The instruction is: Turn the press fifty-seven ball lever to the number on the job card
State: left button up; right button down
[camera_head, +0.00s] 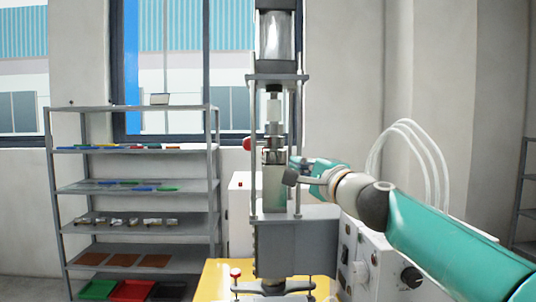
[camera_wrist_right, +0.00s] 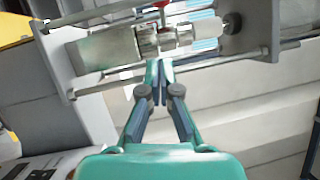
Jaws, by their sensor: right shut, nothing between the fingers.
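The press (camera_head: 278,100) stands upright in the middle of the head view, with a metal spindle between its rods. A red ball (camera_head: 247,143) shows at its left side; in the wrist view a red piece (camera_wrist_right: 161,4) shows at the top edge, partly cut off. My right gripper (camera_head: 293,170) is at the press's right side, shut and empty. In the wrist view its fingertips (camera_wrist_right: 154,72) meet just below the collars of the spindle; I cannot tell whether they touch. No readable number or job card shows. My left gripper is out of view.
A grey shelf rack (camera_head: 140,188) with coloured parts and bins stands at the left. A control box with a black knob (camera_head: 411,277) is at the lower right, under my right arm. Pale hoses (camera_head: 412,135) arc behind the arm. A yellow surface (camera_head: 217,280) lies below.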

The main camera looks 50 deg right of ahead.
jog(key=p, duration=0.3)
send_near(265, 143)
jog(key=w, duration=0.2)
pick_arm(q)
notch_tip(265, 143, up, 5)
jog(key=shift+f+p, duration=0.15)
jog(key=shift+p, duration=0.65)
pick_arm(e)
jog(key=w, duration=0.4)
jog(key=shift+a+r, duration=0.1)
jog(key=shift+a, duration=0.3)
jog(key=shift+d, duration=0.1)
